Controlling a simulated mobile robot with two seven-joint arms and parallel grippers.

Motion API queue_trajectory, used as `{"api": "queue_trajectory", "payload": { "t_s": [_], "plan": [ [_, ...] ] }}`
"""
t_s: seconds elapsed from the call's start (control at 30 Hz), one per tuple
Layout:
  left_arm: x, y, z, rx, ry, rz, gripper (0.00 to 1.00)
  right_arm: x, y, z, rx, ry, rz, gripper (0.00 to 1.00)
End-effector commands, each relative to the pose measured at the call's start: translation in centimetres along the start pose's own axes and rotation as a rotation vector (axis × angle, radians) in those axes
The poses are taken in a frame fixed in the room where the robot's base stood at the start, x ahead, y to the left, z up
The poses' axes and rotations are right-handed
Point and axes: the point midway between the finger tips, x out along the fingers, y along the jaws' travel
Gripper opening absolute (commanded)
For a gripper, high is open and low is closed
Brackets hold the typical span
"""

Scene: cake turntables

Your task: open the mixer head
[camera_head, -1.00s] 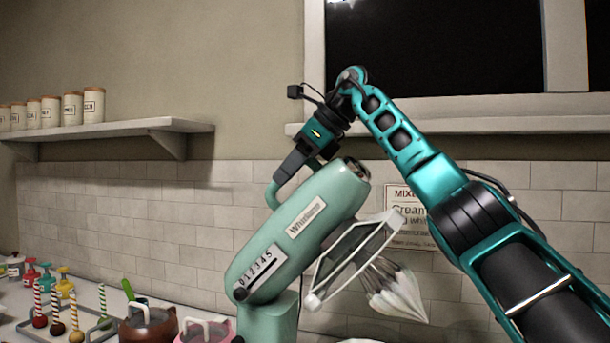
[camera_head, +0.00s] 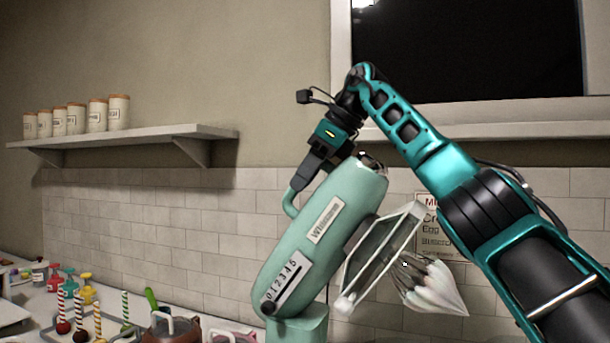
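The mint-green mixer head (camera_head: 335,215) is tilted steeply up on its stand (camera_head: 297,329), with its upper end toward the right. A whisk-like beater (camera_head: 435,286) hangs from its underside at the right, beside a clear, pale-edged guard (camera_head: 382,258). My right gripper (camera_head: 299,180) is at the curved handle (camera_head: 289,203) on the upper left side of the head. Its fingers appear closed on the handle, though the grip is partly hidden. My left gripper is not in view.
A wall shelf (camera_head: 130,136) with several canisters (camera_head: 97,115) is at the left. Cake pops (camera_head: 63,325), small pump bottles (camera_head: 87,290) and a brown pot (camera_head: 172,332) stand on the counter at lower left. A sign (camera_head: 434,233) hangs behind the beater.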

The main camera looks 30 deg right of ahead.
Motion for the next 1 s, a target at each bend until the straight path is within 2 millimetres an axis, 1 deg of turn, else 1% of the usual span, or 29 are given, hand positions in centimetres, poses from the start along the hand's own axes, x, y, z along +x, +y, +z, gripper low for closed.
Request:
{"api": "queue_trajectory", "payload": {
  "t_s": [0.03,0.07,0.37,0.47,0.57,0.77,0.87,1.0],
  "plan": [
    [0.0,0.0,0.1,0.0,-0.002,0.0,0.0,0.0,0.0,-0.1,0.001,0.002,0.0,0.44],
    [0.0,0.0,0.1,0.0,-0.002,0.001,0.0,0.0,0.0,-0.1,0.001,0.002,0.0,0.47],
    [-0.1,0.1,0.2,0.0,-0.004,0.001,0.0,-0.1,0.0,-0.1,0.001,0.003,0.002,0.47],
    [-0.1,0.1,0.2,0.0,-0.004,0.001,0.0,-1.1,0.0,0.0,0.002,0.002,0.001,0.47],
    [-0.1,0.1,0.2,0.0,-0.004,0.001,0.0,-2.7,0.0,0.0,0.002,0.0,-0.001,0.47],
    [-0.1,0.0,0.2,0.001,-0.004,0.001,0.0,-5.0,0.0,0.1,0.002,0.0,-0.001,0.47],
    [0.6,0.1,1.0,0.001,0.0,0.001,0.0,-5.7,0.2,-1.6,0.001,0.0,-0.003,0.47],
    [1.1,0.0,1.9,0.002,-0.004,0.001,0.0,-7.4,0.7,-3.8,0.0,0.001,-0.002,0.47]
  ]
}}
